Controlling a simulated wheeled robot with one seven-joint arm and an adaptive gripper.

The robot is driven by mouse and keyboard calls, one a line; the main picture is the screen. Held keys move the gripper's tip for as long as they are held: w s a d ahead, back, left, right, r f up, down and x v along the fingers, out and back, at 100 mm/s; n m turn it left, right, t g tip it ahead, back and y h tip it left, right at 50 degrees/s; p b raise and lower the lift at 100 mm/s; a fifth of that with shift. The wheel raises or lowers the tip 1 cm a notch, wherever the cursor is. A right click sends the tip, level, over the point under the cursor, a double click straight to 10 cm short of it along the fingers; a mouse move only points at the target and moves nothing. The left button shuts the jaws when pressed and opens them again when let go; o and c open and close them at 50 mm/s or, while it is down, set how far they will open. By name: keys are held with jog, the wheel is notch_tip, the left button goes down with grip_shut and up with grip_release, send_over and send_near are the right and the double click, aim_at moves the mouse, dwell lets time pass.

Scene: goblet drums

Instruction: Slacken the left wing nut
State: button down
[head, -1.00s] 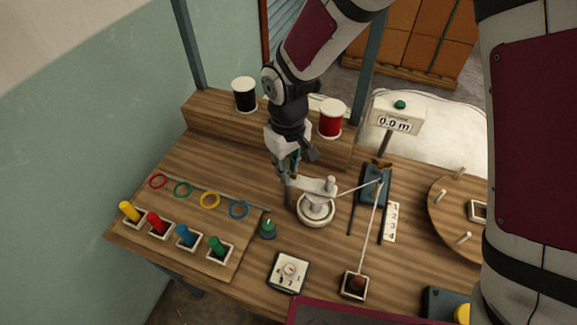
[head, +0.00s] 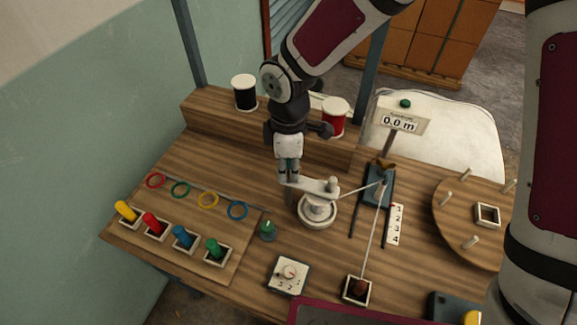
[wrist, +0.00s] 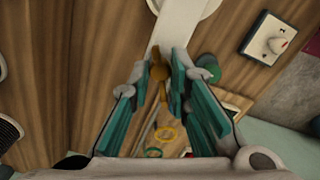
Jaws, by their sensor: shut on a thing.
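My gripper (head: 289,178) points down at the left end of a pale flat bar (head: 312,187) above a round white base (head: 317,212). In the wrist view, my gripper's teal fingers (wrist: 161,72) are closed on a brass wing nut (wrist: 159,70) at the end of the pale bar (wrist: 178,30). One wing of the nut shows below, between the fingers. In the head view the fingers hide this nut. Another brownish wing-like piece (head: 386,164) sits on top of the blue block (head: 377,186) to the right.
A green-topped knob (head: 267,229) and a white dial box (head: 288,274) stand in front of the base. Coloured pegs and rings lie on a board (head: 195,222) at left. Black (head: 244,92) and red (head: 335,117) spools stand behind. A cord runs right from the bar.

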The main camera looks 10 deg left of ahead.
aim_at(289, 173)
jog(key=n, duration=1)
jog(key=shift+n, duration=0.4)
dwell(0.4)
jog(key=c, duration=1.5)
grip_release()
jog(key=shift+r, duration=0.15)
notch_tip(289, 173, up, 12)
jog(key=shift+f, duration=0.1)
jog(key=shift+d, duration=0.15)
